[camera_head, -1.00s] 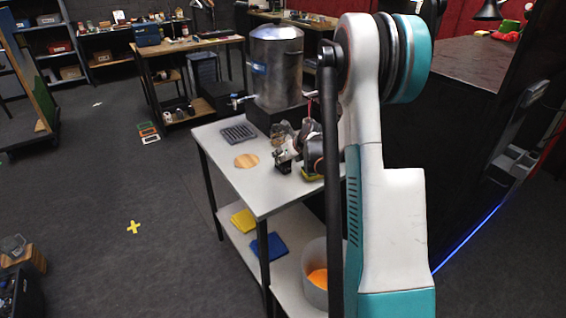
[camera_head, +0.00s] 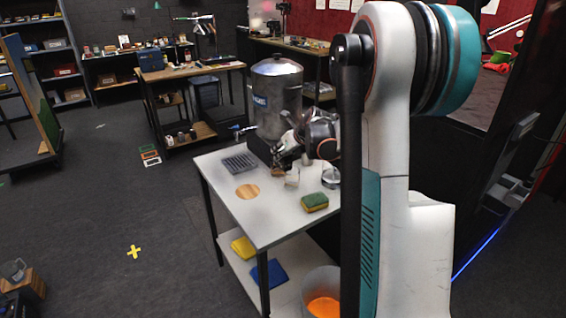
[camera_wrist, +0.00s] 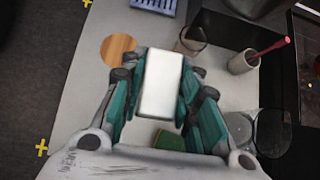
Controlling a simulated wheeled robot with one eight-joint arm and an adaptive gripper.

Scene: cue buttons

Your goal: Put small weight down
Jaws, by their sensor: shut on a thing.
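My gripper (camera_wrist: 160,95) is shut on a pale, nearly white block (camera_wrist: 162,82), which fits the small weight and sits between the teal fingers in the wrist view. The block looks held above the light grey table, but the exact height cannot be told. In the head view my gripper (camera_head: 282,155) is over the back part of the table, in front of the metal tank, and the block cannot be made out clearly there. A round wooden disc (camera_head: 247,191) lies bare on the table. In the wrist view the disc (camera_wrist: 118,50) is left of the block.
A green-yellow sponge (camera_head: 314,202) lies near the table's right side. A glass (camera_wrist: 190,40), a cup (camera_wrist: 243,63) with a pink-handled tool and clear glassware (camera_wrist: 270,132) stand right of the block. A metal tank (camera_head: 277,95) and a grey rack (camera_head: 240,162) are farther back.

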